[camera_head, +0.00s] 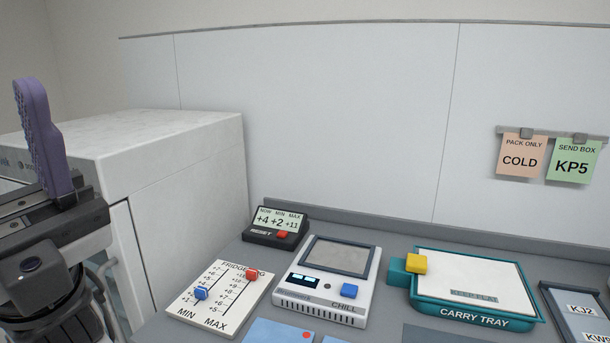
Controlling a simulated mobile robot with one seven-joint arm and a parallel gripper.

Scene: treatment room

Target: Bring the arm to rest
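My gripper (42,135) is at the left edge of the head view, raised, with a purple ribbed finger pointing up. Only one finger shows clearly, so I cannot tell whether the gripper is open or shut. I see nothing held in it. It appears in front of the white box-shaped unit and apart from the things on the counter. The rest of my arm runs down out of the picture at the lower left.
The grey counter (225,262) holds a thermometer display (277,222), a MIN/MAX slider board (190,312), a CHILL device (318,303) and a carry tray (470,318) with a yellow block (416,263). A white unit (180,160) stands at left. Notes COLD (520,160) and KP5 (572,165) hang behind.

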